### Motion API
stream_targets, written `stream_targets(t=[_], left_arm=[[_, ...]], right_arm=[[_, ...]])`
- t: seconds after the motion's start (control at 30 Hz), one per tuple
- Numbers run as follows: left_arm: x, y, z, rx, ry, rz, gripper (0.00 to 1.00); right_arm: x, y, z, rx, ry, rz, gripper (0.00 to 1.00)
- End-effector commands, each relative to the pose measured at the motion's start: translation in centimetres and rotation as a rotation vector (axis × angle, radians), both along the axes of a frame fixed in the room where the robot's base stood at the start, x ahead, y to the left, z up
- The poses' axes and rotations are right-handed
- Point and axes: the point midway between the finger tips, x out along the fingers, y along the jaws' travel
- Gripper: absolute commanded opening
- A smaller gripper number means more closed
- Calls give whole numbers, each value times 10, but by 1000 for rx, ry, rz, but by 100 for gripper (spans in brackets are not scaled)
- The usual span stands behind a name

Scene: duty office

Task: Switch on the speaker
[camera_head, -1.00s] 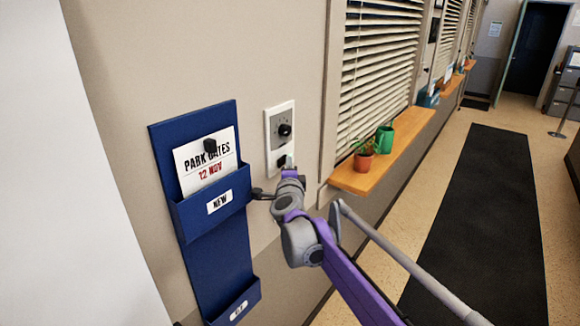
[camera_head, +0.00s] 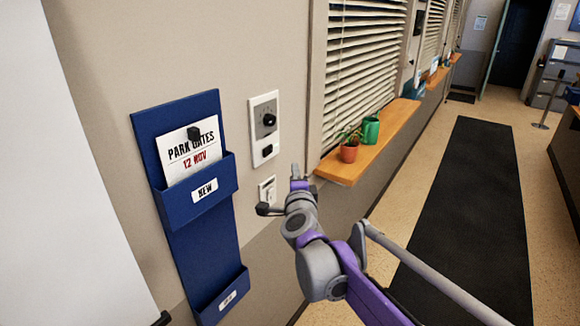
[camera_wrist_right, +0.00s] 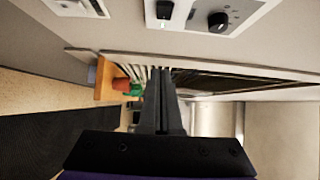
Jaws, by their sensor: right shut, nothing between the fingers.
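The speaker control is a white wall panel (camera_head: 252,132) with a black round knob (camera_head: 269,120) and a black rocker switch (camera_head: 266,151) below it. In the right wrist view the panel's knob (camera_wrist_right: 217,21) and rocker (camera_wrist_right: 164,10) show at the top edge. A small bright mark shows at the rocker's edge there; I cannot tell whether it is a lamp. My right gripper (camera_head: 297,172) is shut and empty, below and right of the panel, apart from the rocker. Its closed fingers show in the right wrist view (camera_wrist_right: 160,75). My left gripper is not in view.
A smaller white wall plate (camera_head: 267,190) is just left of my right gripper. A blue wall holder (camera_head: 172,125) with a card hangs further left. A wooden sill (camera_head: 340,170) with a potted plant (camera_head: 348,153) and a green can (camera_head: 370,130) juts out on the right.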

Motion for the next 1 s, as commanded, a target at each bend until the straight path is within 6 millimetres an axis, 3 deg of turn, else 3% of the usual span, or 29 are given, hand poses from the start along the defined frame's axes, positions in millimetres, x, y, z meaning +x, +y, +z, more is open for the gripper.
stream_targets(t=[0.17,0.57,0.67,0.77,0.83,1.0], left_arm=[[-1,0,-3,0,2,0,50],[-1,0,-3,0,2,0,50],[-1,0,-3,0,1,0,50],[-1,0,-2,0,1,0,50],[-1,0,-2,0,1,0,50],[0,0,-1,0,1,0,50]], right_arm=[[-14,-4,0,0,0,0,0],[-17,-5,1,-3,0,2,0],[-26,-6,-1,-52,9,31,0],[-51,-10,-10,-194,40,111,0],[-81,-15,-26,-347,82,194,0],[-177,-39,-100,-767,258,419,0]])
